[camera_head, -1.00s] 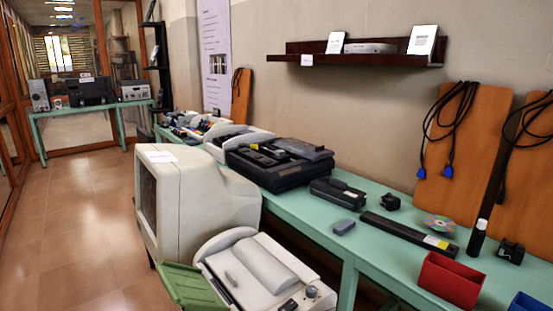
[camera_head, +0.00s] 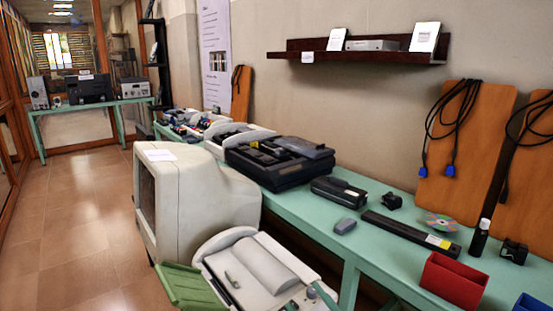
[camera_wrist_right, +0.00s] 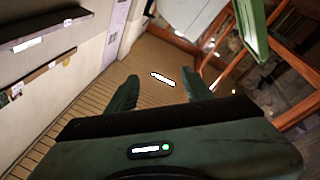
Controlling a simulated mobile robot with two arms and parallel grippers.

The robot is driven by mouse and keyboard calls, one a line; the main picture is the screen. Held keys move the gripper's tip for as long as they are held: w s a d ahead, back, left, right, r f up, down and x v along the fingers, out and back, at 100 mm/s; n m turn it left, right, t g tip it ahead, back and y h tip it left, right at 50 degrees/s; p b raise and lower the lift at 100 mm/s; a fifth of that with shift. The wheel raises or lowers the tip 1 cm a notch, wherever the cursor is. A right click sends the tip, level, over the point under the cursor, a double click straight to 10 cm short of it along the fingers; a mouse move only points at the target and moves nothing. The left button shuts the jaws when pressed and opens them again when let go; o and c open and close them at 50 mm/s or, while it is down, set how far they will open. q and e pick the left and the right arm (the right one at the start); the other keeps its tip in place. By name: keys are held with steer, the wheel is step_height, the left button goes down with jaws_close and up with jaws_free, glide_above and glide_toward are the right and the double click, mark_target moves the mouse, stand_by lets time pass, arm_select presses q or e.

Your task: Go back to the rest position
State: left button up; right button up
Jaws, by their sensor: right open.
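In the head view, two green fingertips of my right gripper (camera_head: 307,298) show at the bottom edge, in front of the white desktop machine (camera_head: 255,268). In the right wrist view, my right gripper (camera_wrist_right: 161,92) has its two dark green fingers well apart, with nothing between them. Tiled floor shows beyond the fingers. My left gripper is not in either view.
A large beige monitor (camera_head: 205,195) stands left of the green table (camera_head: 320,222). The table carries a black device (camera_head: 275,165), a red bin (camera_head: 453,280) and a black bottle (camera_head: 479,237). A dark shelf (camera_head: 385,57) hangs above. Open floor (camera_head: 80,215) lies left.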

steer(key=s+d+f+m+g+h, duration=0.2)
steer(key=s+d+f+m+h, duration=0.1)
steer(key=d+f+m+h, duration=0.4)
steer(key=s+d+f+m+g+h, duration=0.25)
steer(key=d+f+m+h, duration=0.2)
steer(key=d, duration=0.35)
steer(key=s+f+g, duration=0.5)
steer(key=s, duration=0.5)
steer(key=s+f+g, duration=0.5)
steer(key=s+f, duration=0.1)
steer(key=s, duration=0.4)
step_height(320, 180, down, 25)
steer(key=s+g+p, duration=0.1)
steer(key=s+p, duration=0.1)
steer(key=s+d+f+g, duration=0.1)
steer(key=s+d+f, duration=0.1)
steer(key=s+f, duration=1.2)
steer(key=s+n, duration=0.1)
steer(key=s, duration=0.1)
steer(key=shift+s+f+y+p, duration=0.15)
steer(key=shift+s+y+p, duration=0.2)
